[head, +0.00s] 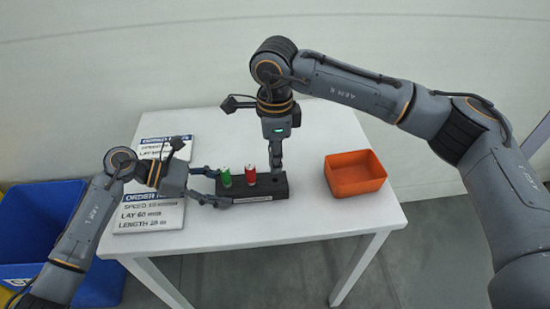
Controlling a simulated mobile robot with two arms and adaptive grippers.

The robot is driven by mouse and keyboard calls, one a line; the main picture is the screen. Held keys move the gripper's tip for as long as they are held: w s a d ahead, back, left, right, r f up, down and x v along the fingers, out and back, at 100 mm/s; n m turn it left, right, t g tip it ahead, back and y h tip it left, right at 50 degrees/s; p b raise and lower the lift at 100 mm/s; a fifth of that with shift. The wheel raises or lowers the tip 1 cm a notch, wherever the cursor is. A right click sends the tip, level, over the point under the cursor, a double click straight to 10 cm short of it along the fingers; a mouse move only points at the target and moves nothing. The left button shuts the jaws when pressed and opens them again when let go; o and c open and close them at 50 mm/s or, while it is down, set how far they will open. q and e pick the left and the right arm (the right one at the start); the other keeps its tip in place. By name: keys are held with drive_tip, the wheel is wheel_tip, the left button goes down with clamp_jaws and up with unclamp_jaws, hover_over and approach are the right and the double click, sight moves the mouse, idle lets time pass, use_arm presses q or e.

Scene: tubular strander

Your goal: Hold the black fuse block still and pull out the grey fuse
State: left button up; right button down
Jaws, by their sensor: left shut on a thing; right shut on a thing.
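The black fuse block (268,192) lies on the white table. A green fuse (225,177) and a red fuse (250,175) stand upright in it, at its left and middle. My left gripper (222,188) comes from the left and is shut on the block's left end, one finger on the far side and one on the near side. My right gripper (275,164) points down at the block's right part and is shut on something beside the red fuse. This is likely the grey fuse, which I cannot make out between the fingers. I cannot tell whether it is still seated.
An open orange bin (355,187) stands on the table, right of the block. Two printed order boards (148,217) lie at the table's left. A blue bin (35,225) is on the floor at the left. The table's front right (345,217) is clear.

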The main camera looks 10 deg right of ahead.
drive_tip(key=shift+r, duration=1.05)
drive_tip(key=shift+r, duration=0.15)
use_arm(q)
drive_tip(key=o, duration=1.4)
drive_tip(key=shift+r, duration=0.1)
use_arm(e)
drive_tip(key=shift+r+p, duration=2.4)
use_arm(q)
wheel_tip(320, 180, up, 11)
